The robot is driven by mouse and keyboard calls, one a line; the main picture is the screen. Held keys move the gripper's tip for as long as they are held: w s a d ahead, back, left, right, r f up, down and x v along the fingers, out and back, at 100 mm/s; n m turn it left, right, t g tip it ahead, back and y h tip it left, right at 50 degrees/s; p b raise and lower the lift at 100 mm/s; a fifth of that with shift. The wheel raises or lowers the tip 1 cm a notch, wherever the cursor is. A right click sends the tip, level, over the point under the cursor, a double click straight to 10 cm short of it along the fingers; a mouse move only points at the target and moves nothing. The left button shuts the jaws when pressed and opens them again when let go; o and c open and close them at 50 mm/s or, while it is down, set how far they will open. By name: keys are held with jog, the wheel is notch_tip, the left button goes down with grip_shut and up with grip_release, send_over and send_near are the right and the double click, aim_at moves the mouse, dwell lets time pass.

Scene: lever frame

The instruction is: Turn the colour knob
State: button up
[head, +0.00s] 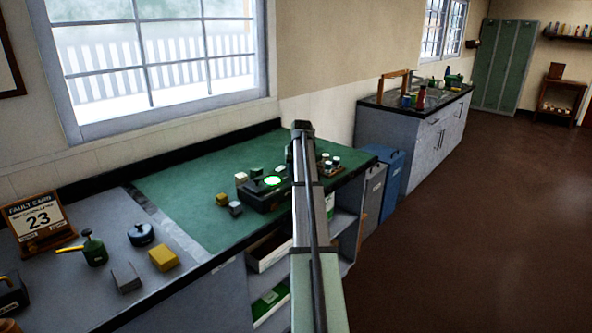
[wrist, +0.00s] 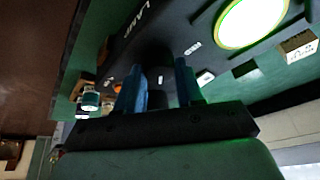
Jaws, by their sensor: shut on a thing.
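A dark lamp box (head: 262,198) with a glowing green round lamp (head: 273,181) stands on the green bench mat. In the wrist view the lamp (wrist: 250,20) is bright green at the upper right, and the word LAMP is printed on the box. My gripper (wrist: 158,76) has its two blue fingers at the box top, shut on the dark colour knob (wrist: 157,98) between them. Small white labels lie around the knob. The knob's pointer cannot be made out. In the head view my arm hides the knob and the fingertips.
Small blocks (head: 235,208) stand left of the box, and a tray of small jars (head: 329,163) is to its right.

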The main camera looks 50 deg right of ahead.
jog(key=o, duration=1)
jog(key=shift+o, duration=0.2)
jog(key=v, duration=1.3)
jog(key=shift+r, duration=0.4)
jog(key=shift+s, duration=0.1)
